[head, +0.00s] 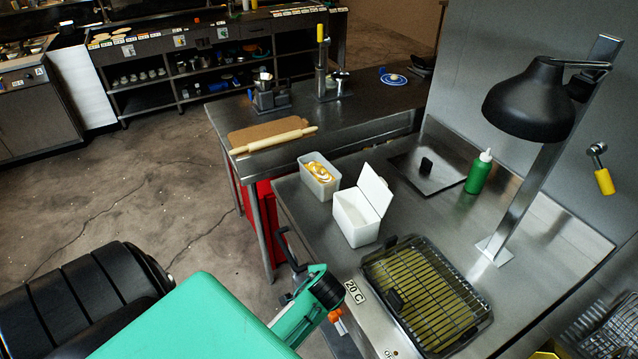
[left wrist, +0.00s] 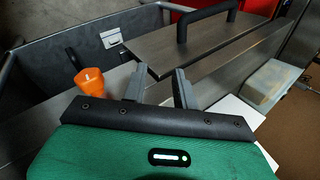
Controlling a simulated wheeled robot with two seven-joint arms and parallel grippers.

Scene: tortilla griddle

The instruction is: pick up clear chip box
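A pale, see-through-looking box (head: 318,181) with yellow and white chips stands on the steel counter in the head view, near its left edge. Beside it, a white box (head: 357,220) stands with its lid raised. My left gripper (left wrist: 158,88) is open in the left wrist view, with its two fingers apart and nothing between them. In the head view the green left wrist (head: 303,306) is low at the counter's front edge, nearer than both boxes and apart from them. A pale box (left wrist: 272,82) shows at right in the wrist view; I cannot tell which one. My right gripper is not in view.
A black handle (head: 288,250) juts from the counter front beside my left wrist. An orange knob (left wrist: 90,80) is close to the left fingers. A wire-topped griddle (head: 428,296), green bottle (head: 479,172) and black lamp (head: 532,101) stand to the right. A rolling pin (head: 272,141) lies behind.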

